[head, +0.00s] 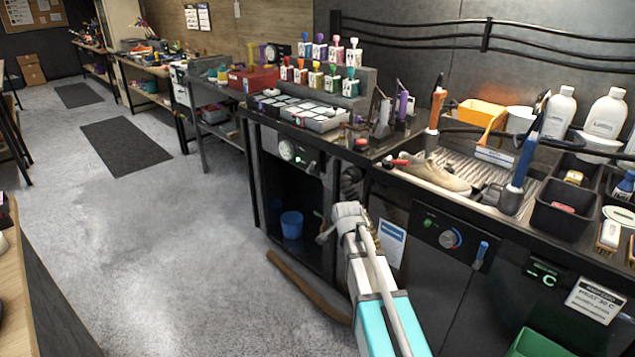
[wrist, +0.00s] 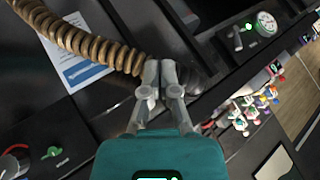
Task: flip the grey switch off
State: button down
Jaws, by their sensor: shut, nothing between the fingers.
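On the dark left cabinet front in the head view, a small grey switch (head: 300,161) sits beside the round gauge (head: 287,150). A green light glows next to it. In the wrist view, the switch (wrist: 237,40) is on a black plate near the gauge, upper right, with its green light lit. It is too small to tell the lever's position clearly. My gripper (wrist: 160,68) is shut and empty, its two grey fingertips together. It is apart from the switch, to its left in the wrist view. In the head view my arm hides part of the cabinet front.
A ribbed brown hose (wrist: 85,45) runs close left of my fingers. A knob panel (head: 449,238) and a paper sign (head: 391,243) are to the right. Above, the counter holds paint bottles (head: 318,78) and a sneaker (head: 432,174). The floor at left is open.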

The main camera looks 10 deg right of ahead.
jog(key=w+f+m+t+b, duration=0.2)
jog(key=w+m+t+b, duration=0.3)
jog(key=w+b, duration=0.5)
jog(key=w+d+f+m+t+b, duration=0.1)
jog(key=w+m+t+b, duration=0.4)
jog(key=w+b, duration=0.5)
jog(key=shift+w+f+t+y, duration=0.4)
jog(key=shift+w+f+t, duration=0.15)
jog(key=shift+t, duration=0.35)
jog(key=shift+d, duration=0.1)
jog(key=p, duration=0.3)
send_near(313, 166)
jog(key=w+d+r, duration=0.2)
jog(key=w+d, duration=0.2)
jog(key=d, duration=0.1)
jog(key=shift+w+a+r+p, duration=0.25)
jog(key=shift+w+a+r, duration=0.05)
jog(key=shift+w+a, duration=0.45)
jog(key=shift+w+a+r+p, duration=0.25)
jog(key=shift+w+a+r, duration=0.1)
jog(key=shift+w+a, duration=0.4)
